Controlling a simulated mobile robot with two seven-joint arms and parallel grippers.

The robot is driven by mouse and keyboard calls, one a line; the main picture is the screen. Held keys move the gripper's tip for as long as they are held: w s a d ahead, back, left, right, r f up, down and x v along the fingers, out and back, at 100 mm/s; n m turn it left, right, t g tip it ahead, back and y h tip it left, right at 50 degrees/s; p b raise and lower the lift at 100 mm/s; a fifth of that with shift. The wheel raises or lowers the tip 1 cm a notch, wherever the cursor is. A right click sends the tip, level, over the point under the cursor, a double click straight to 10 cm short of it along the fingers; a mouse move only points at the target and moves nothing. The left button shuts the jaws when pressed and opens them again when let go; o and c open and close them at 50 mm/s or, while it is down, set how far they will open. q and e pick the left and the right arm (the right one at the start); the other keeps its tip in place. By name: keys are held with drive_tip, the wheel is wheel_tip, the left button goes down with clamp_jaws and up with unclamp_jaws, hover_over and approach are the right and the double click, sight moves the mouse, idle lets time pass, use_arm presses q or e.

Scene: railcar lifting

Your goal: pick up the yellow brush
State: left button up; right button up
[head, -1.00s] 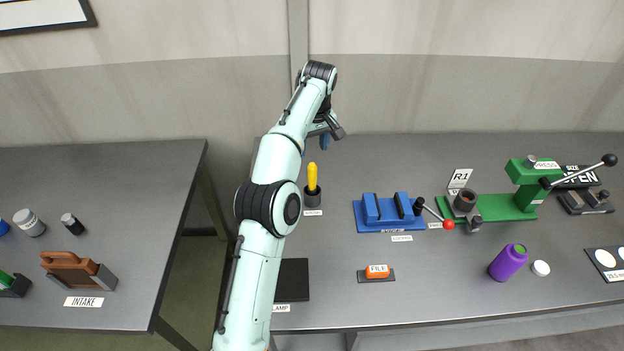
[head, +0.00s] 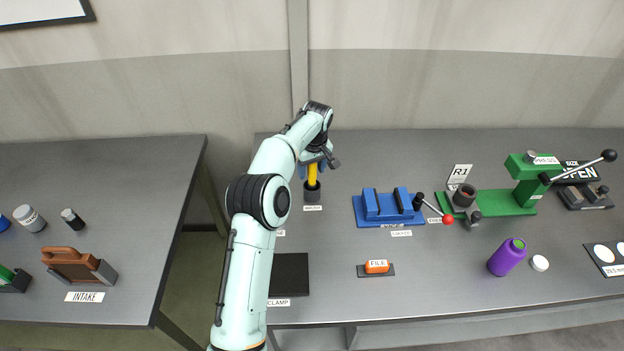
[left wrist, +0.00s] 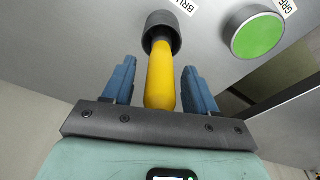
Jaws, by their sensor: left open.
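The yellow brush (head: 312,174) stands upright in a dark round holder (head: 312,192) near the left end of the right-hand table. In the left wrist view the yellow handle (left wrist: 161,78) runs between the two blue fingers, with the holder (left wrist: 162,32) beyond the fingertips. My left gripper (left wrist: 160,72) is open around the handle, with a visible gap on each side. In the head view my left gripper (head: 314,168) is at the brush from above, and its wrist hides the handle's top. My right gripper is not in view.
A blue fixture (head: 388,208) with a red-knobbed lever stands right of the brush. A green disc (left wrist: 257,36) lies beside the holder in the wrist view.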

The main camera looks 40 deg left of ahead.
use_arm(q)
clamp_jaws()
drive_tip(key=shift+r, duration=0.1)
